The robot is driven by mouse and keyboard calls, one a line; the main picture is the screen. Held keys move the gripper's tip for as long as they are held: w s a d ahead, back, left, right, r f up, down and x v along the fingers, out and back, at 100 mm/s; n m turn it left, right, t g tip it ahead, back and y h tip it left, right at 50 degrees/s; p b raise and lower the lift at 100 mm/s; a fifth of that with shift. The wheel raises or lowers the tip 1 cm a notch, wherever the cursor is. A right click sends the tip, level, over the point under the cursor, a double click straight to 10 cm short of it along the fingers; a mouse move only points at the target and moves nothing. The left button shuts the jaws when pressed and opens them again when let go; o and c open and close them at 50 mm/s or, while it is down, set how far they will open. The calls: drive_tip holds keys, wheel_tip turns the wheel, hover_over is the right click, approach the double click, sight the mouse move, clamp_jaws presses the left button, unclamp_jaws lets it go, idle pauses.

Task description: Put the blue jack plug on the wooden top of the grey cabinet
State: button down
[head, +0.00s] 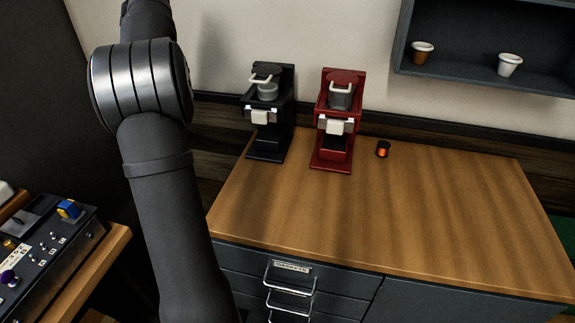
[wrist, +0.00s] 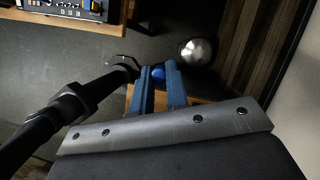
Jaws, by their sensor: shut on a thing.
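My gripper (wrist: 158,72) shows in the wrist view with its two blue fingers. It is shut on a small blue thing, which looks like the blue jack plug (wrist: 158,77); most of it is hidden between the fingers. The gripper is held over the dark floor area, with a piece of wood below or behind the fingers. In the head view the gripper and the plug are out of sight. The grey cabinet (head: 405,300) stands at the centre right of the head view, with its wooden top (head: 430,215) largely bare.
A wall shelf (head: 470,80) with two cups hangs at right. A control panel (head: 45,250) is at left. A silver round thing (wrist: 196,52) is beyond the fingers.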

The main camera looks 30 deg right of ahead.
drive_tip(key=s+d+m, duration=0.1)
drive_tip(key=s+d, duration=0.7)
drive_tip(key=d, duration=0.5)
drive_tip(key=s+d+m, duration=0.2)
drive_tip(key=s+d, duration=0.7)
drive_tip(key=d, duration=0.4)
drive_tip(key=s+d+m+t+h, duration=0.1)
drive_tip(key=s+d, duration=0.5)
drive_tip(key=s, duration=0.6)
drive_tip(key=s+d+m+t, duration=0.1)
drive_tip(key=s+d, duration=0.5)
drive_tip(key=s, duration=0.7)
hover_over(328, 194)
wheel_tip(328, 194, down, 31)
drive_tip(key=shift+f, duration=0.15)
drive_tip(key=shift+w+f, duration=0.1)
drive_tip(key=shift+f, duration=1.95)
